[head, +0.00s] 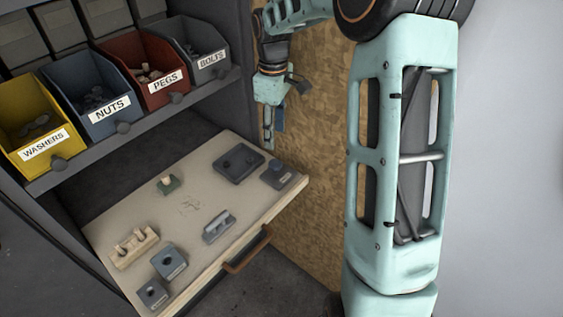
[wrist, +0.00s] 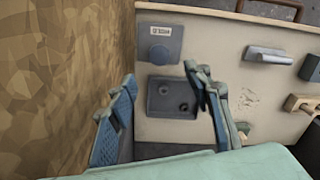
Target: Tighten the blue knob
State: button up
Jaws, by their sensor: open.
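A round blue-grey knob (head: 278,167) sits on a grey base at the right corner of the pulled-out drawer board (head: 200,253). My gripper (head: 273,136) hangs fingers down at the back right of the board, beside the plywood. In the wrist view its two fingers (wrist: 160,76) are spread apart with nothing between them. The knob lies beyond the fingertips, apart from them.
A dark plate with two round features (head: 239,163) lies beside the knob; it also shows between the fingers (wrist: 172,97). A plywood wall (head: 318,165) stands close to my gripper.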

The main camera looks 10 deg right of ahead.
aim_at(275, 163)
jog(key=shift+n, duration=0.3)
notch_tip(275, 163, down, 11)
jog(key=shift+r+b, duration=0.15)
jog(key=shift+b, duration=0.6)
jog(key=c, duration=1.1)
jog(key=shift+c, duration=0.2)
jog(key=shift+m, duration=0.4)
